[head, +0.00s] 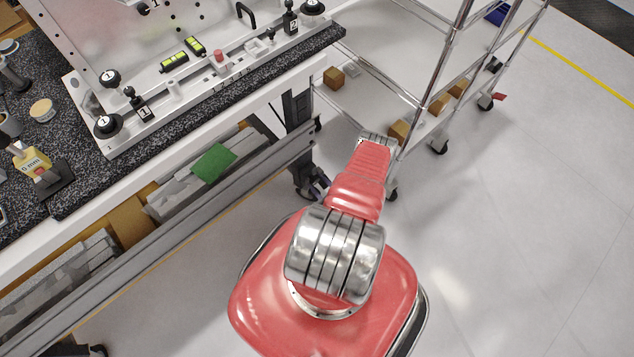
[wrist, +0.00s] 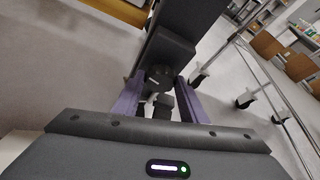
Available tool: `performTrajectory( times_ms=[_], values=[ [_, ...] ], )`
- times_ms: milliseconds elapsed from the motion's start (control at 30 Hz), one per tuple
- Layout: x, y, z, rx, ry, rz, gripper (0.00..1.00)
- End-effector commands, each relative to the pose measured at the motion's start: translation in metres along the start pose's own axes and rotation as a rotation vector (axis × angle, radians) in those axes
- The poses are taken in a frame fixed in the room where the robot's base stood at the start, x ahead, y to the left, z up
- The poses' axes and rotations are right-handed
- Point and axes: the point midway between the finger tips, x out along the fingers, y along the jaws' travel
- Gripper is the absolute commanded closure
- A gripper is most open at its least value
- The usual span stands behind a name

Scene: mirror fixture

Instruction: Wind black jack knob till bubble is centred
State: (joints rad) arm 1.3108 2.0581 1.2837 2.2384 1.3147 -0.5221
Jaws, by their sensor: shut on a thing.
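In the head view, my red arm hides most of that spot, which seems to be low by the bench leg (head: 300,130). Two yellow-green bubble levels, one to the left (head: 174,62) and one to the right (head: 195,46), lie on the fixture (head: 190,88). They are too small to show where their bubbles sit.
Black knobs marked 1 (head: 107,124) and a black post marked 2 (head: 290,22) stand on the fixture, with a red-topped part (head: 219,60) between. A wheeled wire cart (head: 400,95) with boxes stands close right of the leg. The floor (head: 510,220) further right is clear.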

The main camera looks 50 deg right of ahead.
Motion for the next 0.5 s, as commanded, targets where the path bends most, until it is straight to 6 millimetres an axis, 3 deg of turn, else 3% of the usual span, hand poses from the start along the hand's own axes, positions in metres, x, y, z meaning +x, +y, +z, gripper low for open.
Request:
performTrajectory(
  times_ms=[267,500],
  values=[
    [0.0000,0.0000,0.0013,0.000,-0.004,0.001,0.44],
    [-0.0001,-0.0001,0.0007,0.000,-0.003,0.001,0.43]
  ],
)
